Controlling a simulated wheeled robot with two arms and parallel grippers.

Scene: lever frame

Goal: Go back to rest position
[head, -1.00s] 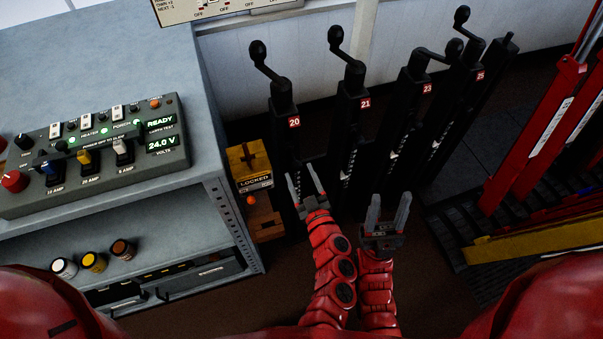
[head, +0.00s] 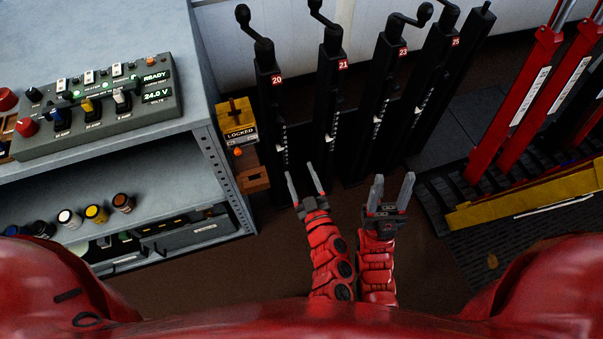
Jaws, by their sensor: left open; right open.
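My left gripper (head: 306,182) is open and empty, its two grey fingers pointing up and away in front of the black levers. My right gripper (head: 391,193) is also open and empty, just to the right of the left one. Both red forearms come up from the lower middle of the picture, close side by side. Behind the grippers stand black levers with cranked handles, among them lever 20 (head: 271,105), lever 21 (head: 331,95), lever 23 (head: 390,85) and lever 25 (head: 440,80). Neither gripper appears to hold a lever.
A grey shelf unit (head: 150,175) on the left carries a control panel (head: 130,128) reading READY and 24.0 V, with small jars below. A yellow LOCKED box (head: 236,118) stands beside it. Red levers (head: 515,100) and a yellow bar (head: 520,205) are at the right. Dark floor lies around my forearms.

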